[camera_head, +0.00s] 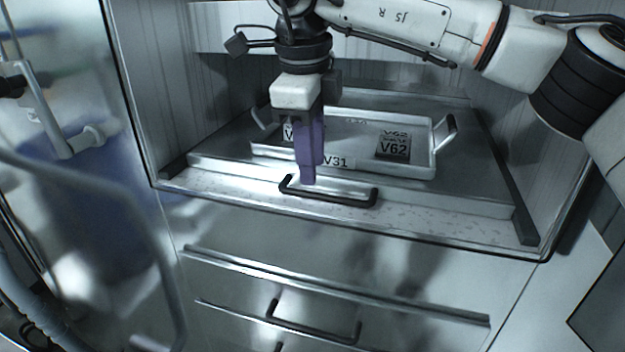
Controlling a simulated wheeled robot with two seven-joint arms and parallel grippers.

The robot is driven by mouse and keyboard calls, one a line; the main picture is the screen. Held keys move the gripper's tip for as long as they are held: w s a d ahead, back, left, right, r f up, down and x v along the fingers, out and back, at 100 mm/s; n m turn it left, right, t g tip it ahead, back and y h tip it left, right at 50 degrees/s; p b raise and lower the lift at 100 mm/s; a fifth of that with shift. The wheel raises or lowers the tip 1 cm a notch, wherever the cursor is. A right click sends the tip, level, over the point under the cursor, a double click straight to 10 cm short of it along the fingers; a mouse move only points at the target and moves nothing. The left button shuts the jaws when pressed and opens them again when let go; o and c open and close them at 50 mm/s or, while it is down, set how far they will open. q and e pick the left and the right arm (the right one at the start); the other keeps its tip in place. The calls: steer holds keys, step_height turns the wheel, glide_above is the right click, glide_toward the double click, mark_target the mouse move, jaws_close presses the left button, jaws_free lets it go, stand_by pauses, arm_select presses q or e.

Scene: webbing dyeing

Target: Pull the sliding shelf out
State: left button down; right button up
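The sliding shelf (470,205) is a grey metal board inside an open cabinet bay, with a black bar handle (345,198) at its front edge. A metal tray (345,112) with raised end handles sits on the shelf. My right gripper (308,181) points down, its purple fingers in front of the tray and at the left part of the black handle. The fingers overlap in this view, so I cannot tell whether they are shut on the handle. My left gripper is not in view.
The tray holds a block marked V62 (393,146) and another block partly hidden behind my gripper; its front label reads V31. Side walls bound the bay. Below are drawer fronts with another black handle (312,328). A shiny metal surface with a handle (60,140) stands left.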

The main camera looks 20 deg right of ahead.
mark_target(313, 192)
steer(key=f, duration=0.5)
steer(key=shift+w+d, duration=0.25)
steer(key=shift+w, duration=0.15)
jaws_close()
